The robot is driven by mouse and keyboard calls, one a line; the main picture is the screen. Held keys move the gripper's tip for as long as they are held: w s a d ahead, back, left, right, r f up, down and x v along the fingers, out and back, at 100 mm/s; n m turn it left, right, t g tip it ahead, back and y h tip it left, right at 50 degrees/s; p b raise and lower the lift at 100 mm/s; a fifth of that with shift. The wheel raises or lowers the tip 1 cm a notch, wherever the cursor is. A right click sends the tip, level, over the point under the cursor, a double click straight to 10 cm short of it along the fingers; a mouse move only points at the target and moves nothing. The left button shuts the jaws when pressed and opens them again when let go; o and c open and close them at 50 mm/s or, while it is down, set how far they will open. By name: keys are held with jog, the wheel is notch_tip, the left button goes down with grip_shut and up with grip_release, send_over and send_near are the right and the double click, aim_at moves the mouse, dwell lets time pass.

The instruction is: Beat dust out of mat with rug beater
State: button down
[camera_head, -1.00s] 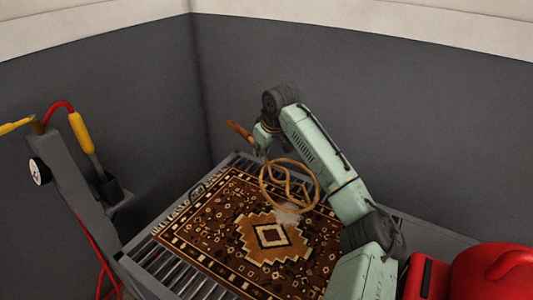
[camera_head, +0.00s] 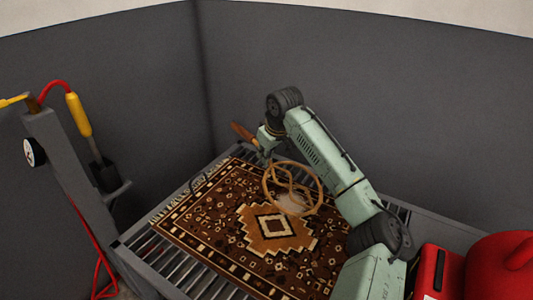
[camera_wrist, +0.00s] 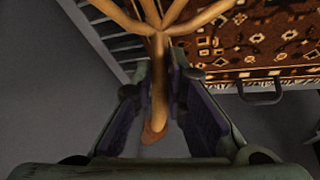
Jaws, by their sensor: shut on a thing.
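The rug beater (camera_head: 294,187) has a wooden handle and a looped, woven tan head. My gripper (camera_head: 264,148) is shut on its handle, and the handle's butt sticks out to the upper left. In the wrist view the beater's handle (camera_wrist: 158,85) runs between the two fingers of my gripper (camera_wrist: 160,100). The brown patterned mat (camera_head: 225,222) lies flat on a slatted metal rack (camera_head: 182,264). The beater's head is over the mat's upper right part; I cannot tell whether it touches. A pale patch, like dust, shows through the loops.
A grey post (camera_head: 70,165) with a gauge (camera_head: 34,152) and a yellow-handled wand (camera_head: 78,115) stands at the left. A red machine (camera_head: 480,268) is at the lower right. Grey walls close off the back. A dark handle-like loop (camera_wrist: 260,92) shows at the mat's edge.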

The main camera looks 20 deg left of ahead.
notch_tip(320, 180, down, 6)
jog(key=shift+r+b, duration=0.15)
jog(key=shift+b, duration=0.5)
notch_tip(320, 180, up, 4)
jog(key=p, duration=0.4)
jog(key=shift+r+p, duration=0.15)
jog(key=shift+p, duration=0.25)
jog(key=shift+f, duration=0.2)
notch_tip(320, 180, down, 5)
jog(key=shift+f+b, duration=0.1)
jog(key=shift+b, duration=0.85)
notch_tip(320, 180, up, 5)
jog(key=p, duration=0.5)
jog(key=shift+f, duration=0.1)
